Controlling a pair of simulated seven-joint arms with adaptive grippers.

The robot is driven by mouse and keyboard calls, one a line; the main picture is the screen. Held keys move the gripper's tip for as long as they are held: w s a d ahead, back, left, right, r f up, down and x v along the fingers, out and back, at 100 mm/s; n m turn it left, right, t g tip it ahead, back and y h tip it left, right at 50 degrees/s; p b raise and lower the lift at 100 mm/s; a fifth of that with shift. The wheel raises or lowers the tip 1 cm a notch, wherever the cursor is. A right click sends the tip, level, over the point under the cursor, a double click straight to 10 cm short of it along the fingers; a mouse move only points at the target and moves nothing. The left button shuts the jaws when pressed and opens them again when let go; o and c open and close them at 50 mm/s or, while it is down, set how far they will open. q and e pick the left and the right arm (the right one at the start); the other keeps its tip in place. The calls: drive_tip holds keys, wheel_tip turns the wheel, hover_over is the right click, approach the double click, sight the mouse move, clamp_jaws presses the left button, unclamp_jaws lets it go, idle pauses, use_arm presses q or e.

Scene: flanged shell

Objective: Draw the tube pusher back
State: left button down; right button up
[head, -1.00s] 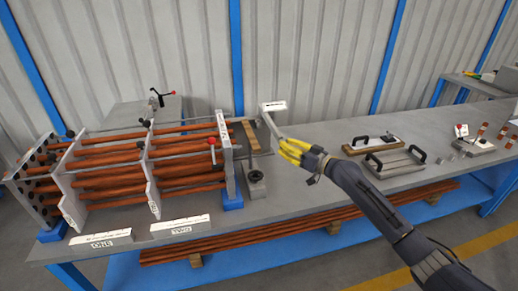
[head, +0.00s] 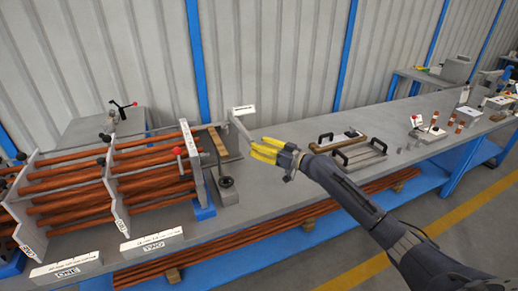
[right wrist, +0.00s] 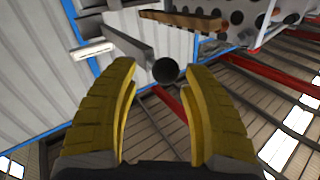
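The shell (head: 190,170) stands at the left of the bench as an open frame of plates with copper-coloured tubes through them. What I take for the tube pusher is the grey bar (head: 242,128) with a white label at its back end, to the right of the shell; the bar also shows in the right wrist view (right wrist: 130,45). A round black knob (right wrist: 165,70) appears between and beyond the fingertips there. My right gripper (head: 265,150) has yellow fingers, spread apart and empty, by the bar's near end. I cannot tell whether it touches the knob. My left gripper is out of view.
A handled plate (head: 362,158) and a handled board (head: 340,142) lie to the right. Label stands (head: 150,244) line the front. The bench front centre is clear.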

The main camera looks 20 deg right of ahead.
drive_tip(key=shift+f, duration=0.15)
drive_tip(key=v, duration=1.2)
idle(0.5)
